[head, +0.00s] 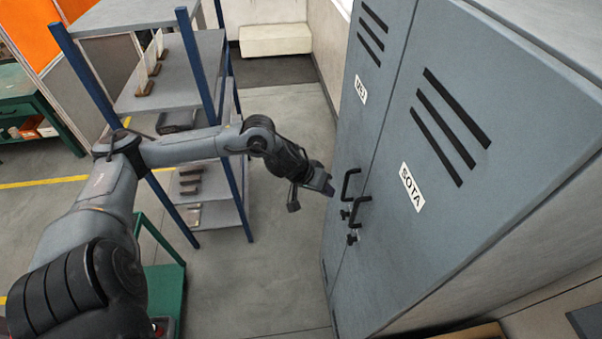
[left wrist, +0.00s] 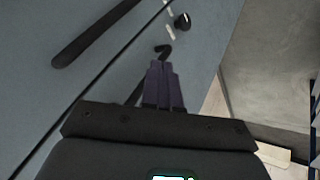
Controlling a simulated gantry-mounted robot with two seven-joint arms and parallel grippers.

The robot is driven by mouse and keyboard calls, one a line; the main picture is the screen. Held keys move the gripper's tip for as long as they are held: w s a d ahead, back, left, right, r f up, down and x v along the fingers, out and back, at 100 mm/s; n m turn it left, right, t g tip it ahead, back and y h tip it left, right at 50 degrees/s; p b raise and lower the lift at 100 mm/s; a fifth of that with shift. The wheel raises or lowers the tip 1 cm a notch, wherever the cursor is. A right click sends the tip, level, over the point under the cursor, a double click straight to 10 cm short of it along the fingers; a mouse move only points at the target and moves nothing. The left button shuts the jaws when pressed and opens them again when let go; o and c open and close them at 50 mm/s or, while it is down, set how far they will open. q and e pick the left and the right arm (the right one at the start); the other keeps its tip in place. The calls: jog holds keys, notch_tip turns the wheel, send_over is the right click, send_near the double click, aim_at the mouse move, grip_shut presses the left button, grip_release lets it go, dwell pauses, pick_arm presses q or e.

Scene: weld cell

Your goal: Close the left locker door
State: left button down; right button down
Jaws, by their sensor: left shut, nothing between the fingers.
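The grey-blue locker stands at the right in the head view. Its left door (head: 353,125) bears a small white label and looks flush or nearly flush with the right door (head: 440,150), labelled SOTA; a small gap cannot be ruled out. The left door's black handle (head: 346,184) sits beside the right door's handle (head: 358,211). My left gripper (head: 329,186) is shut and empty, just left of the left door's handle; contact cannot be told. In the left wrist view, the shut fingers (left wrist: 163,75) point along the locker front. My right gripper is out of view.
A grey shelf rack with blue posts (head: 196,70) stands at the left behind my left arm. A green bench (head: 35,105) is at the far left. The concrete floor (head: 280,260) between rack and locker is clear. A pale box (head: 275,39) lies at the back.

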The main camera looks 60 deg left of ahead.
pick_arm(q)
jog(key=shift+s+d+r, duration=1.35)
jog(key=shift+s+r, duration=1.4)
jog(key=shift+r, duration=1.1)
jog(key=s+d+f+n+t+h, duration=0.1)
jog(key=s+d+f+n+h, duration=0.15)
jog(key=d+f, duration=0.55)
jog(key=s+d+f+n+t+h, duration=0.15)
jog(key=s+d+f, duration=0.3)
jog(key=d, duration=0.55)
jog(key=s+a+f+m+g+y, duration=0.2)
jog(key=s+f+m+g+y, duration=0.2)
jog(key=m, duration=0.7)
jog(key=s+g+y, duration=0.2)
jog(key=s, duration=0.2)
jog(key=shift+a+f, duration=0.25)
jog(key=shift+a, duration=0.05)
